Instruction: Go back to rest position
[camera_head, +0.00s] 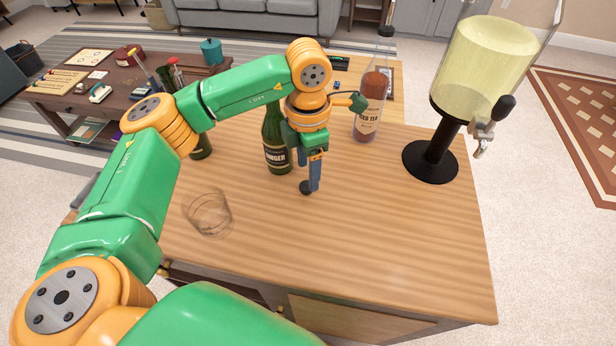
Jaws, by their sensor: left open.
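My left arm reaches in from the left over the wooden bar counter (370,230). My left gripper (309,172) points down above the counter top, with its blue fingers open. I see nothing held between the fingers. A dark green ginger bottle (275,145) stands upright just left of the gripper and is partly covered by it. A clear glass (208,212) is on the counter left of and nearer than the gripper. My right gripper is out of view.
An iced tea bottle (369,108) stands behind the gripper to the right. A drink dispenser (487,66) with pale yellow liquid stands on a black base at the right. Another dark bottle (201,148) is partly hidden behind my arm. The counter's front right is clear.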

